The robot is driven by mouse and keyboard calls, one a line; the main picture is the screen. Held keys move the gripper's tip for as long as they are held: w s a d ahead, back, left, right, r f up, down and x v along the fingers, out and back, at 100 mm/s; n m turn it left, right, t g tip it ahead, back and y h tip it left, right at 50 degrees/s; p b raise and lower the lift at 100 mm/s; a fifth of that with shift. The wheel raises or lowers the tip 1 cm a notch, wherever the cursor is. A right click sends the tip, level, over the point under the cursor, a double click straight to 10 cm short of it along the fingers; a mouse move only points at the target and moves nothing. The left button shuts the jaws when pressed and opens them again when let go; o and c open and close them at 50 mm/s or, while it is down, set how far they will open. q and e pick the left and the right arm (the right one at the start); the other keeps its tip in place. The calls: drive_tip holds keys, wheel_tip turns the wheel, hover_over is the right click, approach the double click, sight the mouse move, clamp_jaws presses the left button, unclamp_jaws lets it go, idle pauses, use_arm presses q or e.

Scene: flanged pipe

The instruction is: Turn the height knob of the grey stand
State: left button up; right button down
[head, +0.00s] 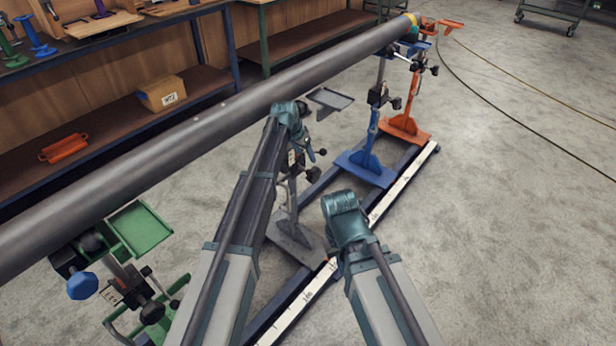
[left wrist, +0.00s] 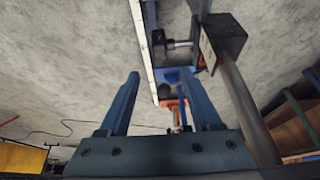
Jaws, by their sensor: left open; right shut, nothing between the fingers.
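The grey stand (head: 296,238) is under the pipe in the middle of the head view, partly hidden by my left arm. Dark knobs (head: 310,174) show beside its post. In the left wrist view, a black knob (left wrist: 158,43) on a short metal shaft sticks out from a dark block (left wrist: 222,40) by a grey post (left wrist: 248,110). My left gripper (head: 290,110) is beside the pipe; its fingers are hidden in the head view. In the left wrist view its open fingers (left wrist: 160,80) point towards the knob, apparently apart from it. My right gripper (head: 343,208) is shut and empty, over the rail.
The long grey pipe (head: 230,105) crosses above the stands. A green stand (head: 140,228) is at the lower left; a blue stand (head: 366,165) and an orange stand (head: 405,128) are further back. A white scale (head: 385,202) runs along the rail.

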sight(315, 168)
use_arm(q)
drive_tip(key=b+x, duration=1.2)
drive_tip(key=x, duration=0.2)
drive_tip(key=shift+s+f+b, duration=0.1)
drive_tip(key=shift+b, duration=0.3)
clamp_jaws()
drive_tip(key=shift+w+d+r+g+y+p, duration=0.1)
drive_tip(key=shift+w+r+g+y+p, duration=0.2)
drive_tip(key=shift+g+p, duration=0.15)
drive_tip(key=shift+w+d+g+y+p, duration=0.1)
drive_tip(key=shift+w+g+y+p, duration=0.05)
drive_tip(key=shift+g+y+p, duration=0.2)
drive_tip(key=shift+f+g+y, duration=0.25)
drive_tip(key=shift+g+y, duration=0.2)
drive_tip(key=shift+g, duration=0.25)
drive_tip(key=shift+s+g, duration=0.2)
drive_tip(key=shift+g, duration=0.1)
